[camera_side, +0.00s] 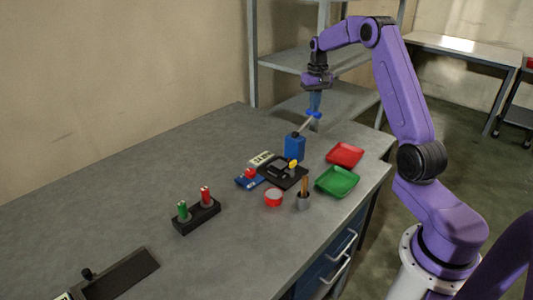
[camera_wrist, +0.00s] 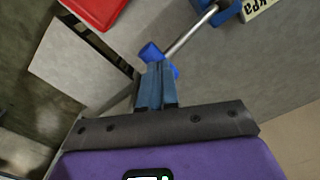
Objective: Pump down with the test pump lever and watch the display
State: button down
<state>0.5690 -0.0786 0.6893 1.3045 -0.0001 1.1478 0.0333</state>
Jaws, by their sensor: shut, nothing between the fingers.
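The test pump is a blue block (camera_side: 294,148) near the back of the bench. Its grey lever (camera_side: 304,126) slants up and to the right, ending in a blue grip (camera_side: 313,114). My gripper (camera_side: 314,108) is shut and empty, pointing down at the grip. In the wrist view the closed fingers (camera_wrist: 156,68) overlap the blue grip (camera_wrist: 150,51); I cannot tell whether they touch it. The lever (camera_wrist: 190,34) runs from there to the pump. A small white lettered block (camera_side: 261,159) stands beside the pump; no display reading is legible.
A black plate (camera_side: 271,176) with small parts lies before the pump, with a blue board (camera_side: 243,183) left of it. Red (camera_side: 345,154) and green (camera_side: 337,181) trays are right. A red round container (camera_side: 273,197) and brush cup (camera_side: 304,201) stand in front.

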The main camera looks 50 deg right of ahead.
dwell(0.5)
jog(key=shift+f, duration=4.05)
jog(key=shift+r, duration=4.05)
jog(key=shift+r, duration=3)
